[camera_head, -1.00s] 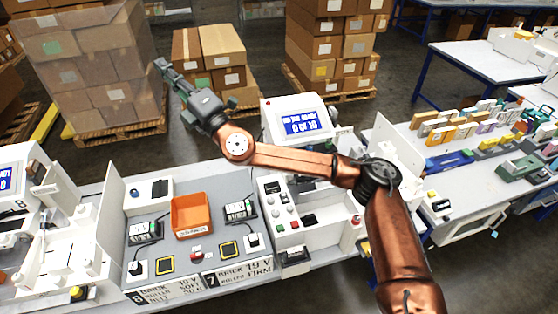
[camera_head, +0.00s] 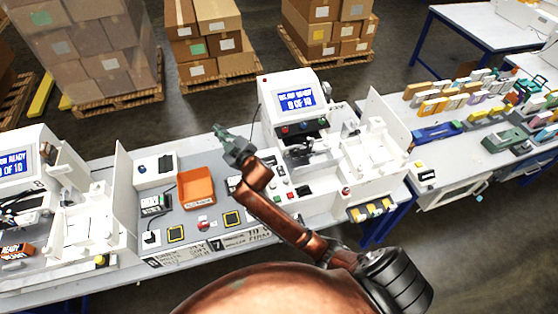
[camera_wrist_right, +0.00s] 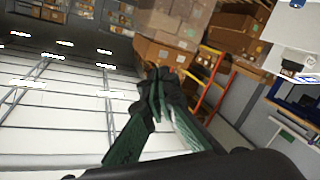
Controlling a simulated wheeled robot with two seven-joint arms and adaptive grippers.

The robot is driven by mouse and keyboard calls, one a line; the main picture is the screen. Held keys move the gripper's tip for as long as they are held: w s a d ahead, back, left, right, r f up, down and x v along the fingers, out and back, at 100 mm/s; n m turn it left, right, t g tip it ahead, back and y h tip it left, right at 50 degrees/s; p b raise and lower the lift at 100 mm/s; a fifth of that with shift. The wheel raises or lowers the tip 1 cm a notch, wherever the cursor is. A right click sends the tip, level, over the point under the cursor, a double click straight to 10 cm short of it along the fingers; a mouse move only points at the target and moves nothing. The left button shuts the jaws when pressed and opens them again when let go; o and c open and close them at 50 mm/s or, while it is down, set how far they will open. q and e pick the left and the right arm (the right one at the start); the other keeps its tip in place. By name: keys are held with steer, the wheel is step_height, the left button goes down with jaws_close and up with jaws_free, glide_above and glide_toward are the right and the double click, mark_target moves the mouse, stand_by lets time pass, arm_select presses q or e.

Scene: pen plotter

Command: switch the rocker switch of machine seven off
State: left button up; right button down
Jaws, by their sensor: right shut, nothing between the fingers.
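Machine seven (camera_head: 295,92) is the white unit at centre with a blue lit screen reading 0 of 10. The plate with a 7 (camera_head: 216,245) is on the bench's front edge. A control panel (camera_head: 283,188) with several coloured buttons and dark parts is beside my right forearm. I cannot tell which dark part is the rocker switch; my arm hides some of the bench there. My right gripper (camera_head: 222,133) is shut and empty, raised above the bench left of the screen. In the wrist view its fingers (camera_wrist_right: 158,82) are together. My left gripper is not in view.
An orange bin (camera_head: 196,187) and a labelled black-and-white block (camera_head: 153,205) sit on the bench left of my arm. A white divider (camera_head: 125,185) stands farther left. Another machine with a screen (camera_head: 14,163) is at far left. Boxes on pallets (camera_head: 210,40) stand behind.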

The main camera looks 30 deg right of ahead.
steer(key=s+d+f+m+g+h+p, duration=0.3)
steer(key=s+d+f+m, duration=0.3)
steer(key=s+d+f, duration=0.3)
steer(key=m+g+h+p, duration=0.1)
steer(key=m+g+p, duration=0.15)
steer(key=m, duration=0.25)
glide_toward(281, 172)
step_height(281, 172, up, 3)
steer(key=shift+a+r+g, duration=0.1)
steer(key=shift+r+g, duration=0.1)
steer(key=shift+g, duration=0.25)
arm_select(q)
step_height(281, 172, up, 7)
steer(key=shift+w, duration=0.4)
arm_select(e)
steer(key=shift+w, duration=0.15)
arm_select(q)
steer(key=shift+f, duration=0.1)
arm_select(e)
steer(key=shift+w, duration=0.1)
steer(key=shift+w+f, duration=0.25)
steer(key=shift+w, duration=0.1)
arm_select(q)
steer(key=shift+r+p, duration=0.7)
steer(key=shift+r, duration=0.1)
arm_select(e)
steer(key=x, duration=0.9)
steer(key=shift+d, duration=0.2)
steer(key=shift+s, duration=0.1)
